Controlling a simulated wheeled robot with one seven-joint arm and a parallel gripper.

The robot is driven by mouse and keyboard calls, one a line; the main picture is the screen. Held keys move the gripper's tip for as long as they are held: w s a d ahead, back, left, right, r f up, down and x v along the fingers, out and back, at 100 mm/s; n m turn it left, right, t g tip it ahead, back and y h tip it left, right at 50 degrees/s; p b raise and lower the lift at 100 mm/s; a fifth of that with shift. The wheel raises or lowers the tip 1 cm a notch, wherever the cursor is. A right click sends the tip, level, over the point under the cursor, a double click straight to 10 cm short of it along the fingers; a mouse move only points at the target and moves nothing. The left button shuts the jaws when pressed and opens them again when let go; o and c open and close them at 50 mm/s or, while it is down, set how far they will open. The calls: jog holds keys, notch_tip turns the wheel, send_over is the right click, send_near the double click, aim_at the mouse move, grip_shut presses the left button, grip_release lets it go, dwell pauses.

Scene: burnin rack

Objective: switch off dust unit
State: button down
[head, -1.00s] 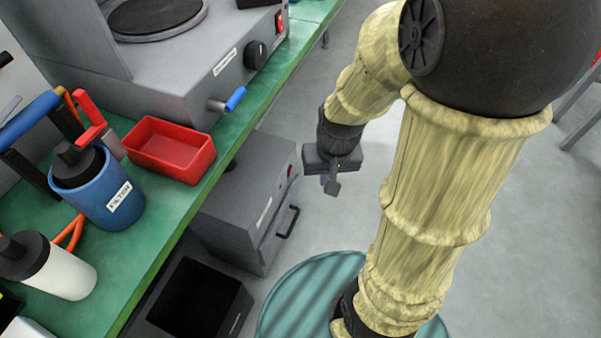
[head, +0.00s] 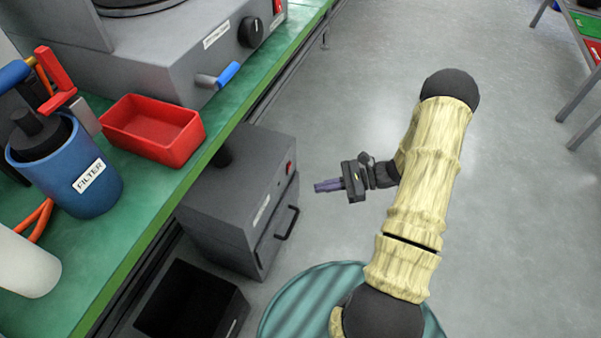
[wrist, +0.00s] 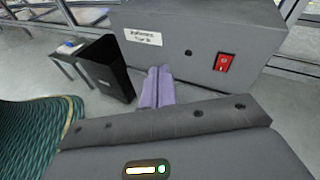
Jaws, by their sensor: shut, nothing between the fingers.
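A dark grey box unit (head: 240,200) stands on the floor beneath the bench edge. Its front carries a small red switch (head: 289,168), a pale label and a black handle. In the wrist view the same grey unit (wrist: 195,35) shows a red rocker switch (wrist: 223,62) at the right, a round dark spot and a label too blurred to read. Whether the rocker is on or off I cannot tell. My gripper (head: 318,187) is shut and empty, its purple fingers pointing at the unit's front with a gap between. In the wrist view the fingertips (wrist: 158,72) lie left of and below the switch.
A black open bin (head: 192,300) stands left of the unit. The green bench (head: 150,215) above holds a red tray (head: 152,130), a blue filter cup (head: 70,180) and a grey machine (head: 190,60) with a blue-tipped lever.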

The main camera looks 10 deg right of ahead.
jog(key=w+d+f+m+t+b, duration=0.1)
jog(key=w+d+f+m+t, duration=0.2)
jog(key=d+f+m+t, duration=0.4)
jog(key=shift+w+d+t, duration=0.15)
jog(key=shift+t, duration=0.85)
jog(key=b, duration=0.7)
send_near(290, 168)
jog(key=w+f+x, duration=0.1)
jog(key=x, duration=0.6)
jog(key=shift+s+d+r, duration=0.25)
jog(key=shift+d+r, duration=0.05)
jog(key=shift+r, duration=0.4)
jog(key=shift+w+d+r+p, duration=0.1)
jog(key=shift+r+p, duration=0.05)
jog(key=shift+p, duration=0.45)
